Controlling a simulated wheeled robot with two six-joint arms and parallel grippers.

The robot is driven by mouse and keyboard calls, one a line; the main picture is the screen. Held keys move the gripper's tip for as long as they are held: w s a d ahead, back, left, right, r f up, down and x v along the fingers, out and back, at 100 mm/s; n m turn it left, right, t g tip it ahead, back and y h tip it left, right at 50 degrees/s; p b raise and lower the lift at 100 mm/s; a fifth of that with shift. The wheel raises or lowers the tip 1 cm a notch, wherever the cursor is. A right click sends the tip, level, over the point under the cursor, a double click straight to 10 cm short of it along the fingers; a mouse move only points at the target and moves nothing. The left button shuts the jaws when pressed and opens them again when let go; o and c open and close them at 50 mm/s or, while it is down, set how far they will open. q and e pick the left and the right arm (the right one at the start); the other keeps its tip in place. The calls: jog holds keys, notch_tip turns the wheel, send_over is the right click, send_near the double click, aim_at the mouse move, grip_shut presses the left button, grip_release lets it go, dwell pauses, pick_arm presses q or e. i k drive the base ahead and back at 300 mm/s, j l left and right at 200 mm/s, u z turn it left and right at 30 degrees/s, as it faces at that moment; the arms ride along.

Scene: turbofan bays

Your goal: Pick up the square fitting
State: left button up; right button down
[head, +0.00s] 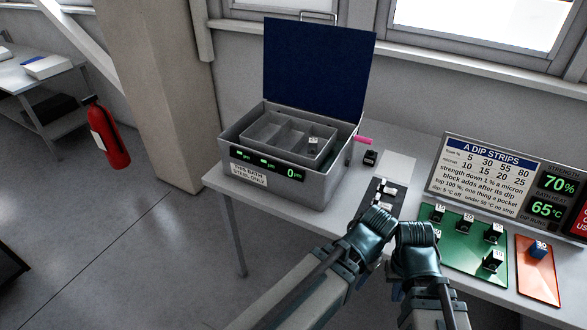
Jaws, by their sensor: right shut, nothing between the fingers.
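A small pale, squarish piece (313,140) sits in the right part of the divided tray inside the open bath box. It looks like the square fitting, but it is too small to be sure. My right gripper (416,234) is shut and empty, low over the table's front, right of the box and well away from that piece. Small white pieces (387,188) show on a dark patch just beyond my grippers.
The bath box (318,190) has its blue lid (318,70) raised. A small black block (370,158) stands beside a pale pad (398,165). At right are a green board (460,262) with several black blocks, an orange board (540,285) with a blue block, and a sign (490,172).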

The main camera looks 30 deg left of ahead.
aim_at(313, 150)
jog(key=j, duration=1.95)
jog(key=i+z, duration=0.05)
jog(key=i, duration=0.05)
